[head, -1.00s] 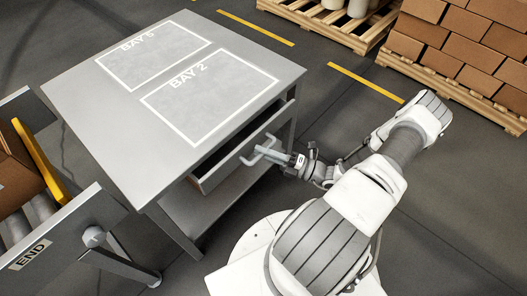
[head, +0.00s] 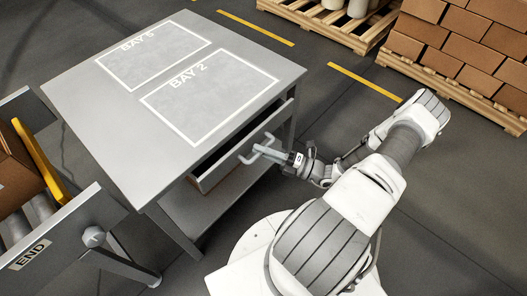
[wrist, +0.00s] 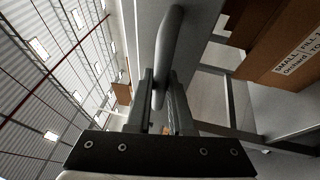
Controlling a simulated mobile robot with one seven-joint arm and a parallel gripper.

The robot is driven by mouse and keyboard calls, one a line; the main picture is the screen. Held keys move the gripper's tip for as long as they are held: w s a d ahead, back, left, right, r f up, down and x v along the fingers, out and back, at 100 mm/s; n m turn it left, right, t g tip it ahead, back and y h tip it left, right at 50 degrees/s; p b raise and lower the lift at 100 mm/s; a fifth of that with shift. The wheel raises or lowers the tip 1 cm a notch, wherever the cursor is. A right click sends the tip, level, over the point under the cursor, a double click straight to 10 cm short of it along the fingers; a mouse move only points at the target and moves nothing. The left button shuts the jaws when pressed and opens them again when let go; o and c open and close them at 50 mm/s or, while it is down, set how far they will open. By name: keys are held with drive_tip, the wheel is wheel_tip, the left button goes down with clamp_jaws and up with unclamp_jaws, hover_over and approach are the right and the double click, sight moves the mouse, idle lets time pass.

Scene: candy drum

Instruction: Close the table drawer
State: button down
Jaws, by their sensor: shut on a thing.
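The table drawer (head: 226,165) sits under the grey tabletop (head: 112,131) and is pulled partly out, with a dark gap above its front. Its light grey bar handle (head: 251,158) stands off the drawer front. My gripper (head: 258,151) is at the handle, and its fingers are shut on it. In the wrist view, the handle (wrist: 170,45) runs up between the two fingers of my gripper (wrist: 160,92). The drawer's inside is mostly hidden by the tabletop and the drawer front.
A conveyor end marked END (head: 34,255) stands close to the table's left side, with a cardboard box (head: 14,172) on it. Pallets with stacked boxes (head: 468,42) stand at the back right. A lower shelf (head: 205,212) is under the drawer.

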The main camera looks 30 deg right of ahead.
sight(252, 145)
drive_tip(key=shift+w+a, duration=0.35)
drive_tip(key=shift+w, duration=0.6)
drive_tip(key=shift+w+a, duration=0.3)
drive_tip(key=shift+w, duration=0.6)
drive_tip(key=c, duration=0.8)
unclamp_jaws()
drive_tip(key=shift+s, duration=0.1)
drive_tip(key=v, duration=1.7)
drive_tip(key=shift+d+f+p, duration=0.1)
drive_tip(key=shift+f+p, duration=0.05)
drive_tip(key=shift+p, duration=0.15)
